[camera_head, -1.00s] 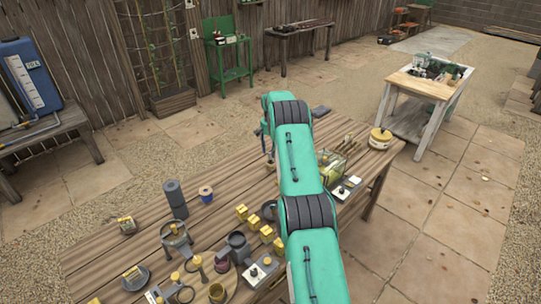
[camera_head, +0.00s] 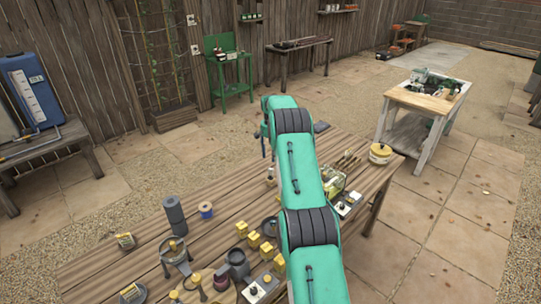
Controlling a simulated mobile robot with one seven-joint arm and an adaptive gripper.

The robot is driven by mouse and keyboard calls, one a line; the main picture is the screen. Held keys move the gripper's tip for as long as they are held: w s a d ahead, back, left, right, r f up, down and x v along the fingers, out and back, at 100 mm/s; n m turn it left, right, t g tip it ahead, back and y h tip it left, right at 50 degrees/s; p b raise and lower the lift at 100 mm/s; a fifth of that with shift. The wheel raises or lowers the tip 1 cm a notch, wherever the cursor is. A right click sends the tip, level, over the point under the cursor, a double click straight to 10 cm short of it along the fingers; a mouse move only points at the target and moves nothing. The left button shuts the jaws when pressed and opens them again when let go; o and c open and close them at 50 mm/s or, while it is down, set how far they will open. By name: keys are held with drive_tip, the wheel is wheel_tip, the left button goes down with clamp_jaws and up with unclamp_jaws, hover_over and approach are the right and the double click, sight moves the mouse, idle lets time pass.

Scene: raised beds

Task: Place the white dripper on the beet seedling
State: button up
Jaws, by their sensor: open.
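My green arm reaches over the wooden table, and its far end bends down at the table's back edge. My gripper (camera_head: 268,154) hangs there, small and partly hidden by the arm. It is open, above or beside a small pale object (camera_head: 270,174) whose kind I cannot make out. I cannot pick out the white dripper for certain. I cannot identify the beet seedling either; part of the table lies hidden behind my arm.
The wooden table (camera_head: 130,255) holds a grey cylinder (camera_head: 174,215), a blue spool (camera_head: 206,210), several yellow blocks (camera_head: 254,240) and a yellow round container (camera_head: 380,152). Clear boards lie left of the gripper. A white-legged bench (camera_head: 420,101) stands beyond, right.

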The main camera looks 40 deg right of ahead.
drive_tip(key=a+r+n+t, duration=0.1)
drive_tip(key=a+r+n, duration=0.1)
drive_tip(key=a+r, duration=1.7)
drive_tip(key=s+a+r+n+t, duration=0.1)
drive_tip(key=s+a+r, duration=0.4)
drive_tip(key=a+r, duration=0.35)
drive_tip(key=s+a+r+n, duration=0.2)
drive_tip(key=s+a+r, duration=0.2)
drive_tip(key=a+r, duration=0.45)
drive_tip(key=s+a+r+n+t, duration=0.1)
drive_tip(key=s+a+r, duration=0.2)
drive_tip(key=s+a, duration=0.55)
drive_tip(key=s+a+r+n+t, duration=0.1)
drive_tip(key=s+a+r, duration=0.1)
drive_tip(key=s+a, duration=0.6)
drive_tip(key=s+a+f+n, duration=0.1)
drive_tip(key=s+a+f, duration=0.1)
drive_tip(key=s, duration=0.5)
drive_tip(key=s+a+f+n+t, duration=0.1)
drive_tip(key=s+a, duration=0.3)
drive_tip(key=s, duration=0.4)
drive_tip(key=s+a+f+n, duration=0.1)
drive_tip(key=s+a+f, duration=0.2)
drive_tip(key=s, duration=0.4)
drive_tip(key=shift+s+a+f+t, duration=0.25)
drive_tip(key=shift+s+f+t, duration=0.05)
drive_tip(key=shift+s+f, duration=0.1)
